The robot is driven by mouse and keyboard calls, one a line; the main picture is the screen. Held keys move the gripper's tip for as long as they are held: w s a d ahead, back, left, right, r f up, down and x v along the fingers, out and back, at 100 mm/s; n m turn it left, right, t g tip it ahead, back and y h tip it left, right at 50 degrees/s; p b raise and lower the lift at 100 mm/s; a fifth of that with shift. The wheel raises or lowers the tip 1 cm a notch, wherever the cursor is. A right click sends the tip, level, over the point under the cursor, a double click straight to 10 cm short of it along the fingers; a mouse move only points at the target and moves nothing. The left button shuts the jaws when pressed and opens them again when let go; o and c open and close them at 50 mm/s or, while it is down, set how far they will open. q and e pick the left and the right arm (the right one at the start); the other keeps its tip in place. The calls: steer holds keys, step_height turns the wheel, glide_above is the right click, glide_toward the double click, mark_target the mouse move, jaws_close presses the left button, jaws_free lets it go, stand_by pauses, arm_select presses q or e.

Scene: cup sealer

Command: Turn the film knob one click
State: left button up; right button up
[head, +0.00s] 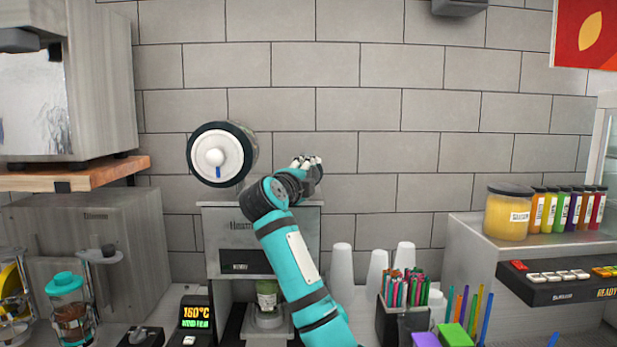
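The film roll (247,151), dark-rimmed, sits on top of the cup sealer (222,226) near the middle of the head view. Its white round end faces me, with a small pale film knob (215,156) at the centre. My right gripper (307,161) is to the right of the roll, at about the same height in the picture and clear of the knob. Its fingertips point up and away, small and partly hidden by the wrist, so I cannot tell whether they are open. My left gripper is out of view. A cup (267,296) stands inside the sealer.
My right arm covers the sealer's right side. A wooden shelf (105,174) with a metal machine is at left. White cup stacks (376,270) and a straw holder (402,323) stand at right. The wall above the sealer is clear.

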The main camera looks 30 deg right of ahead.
steer(key=c, duration=0.5)
steer(key=shift+m, duration=0.3)
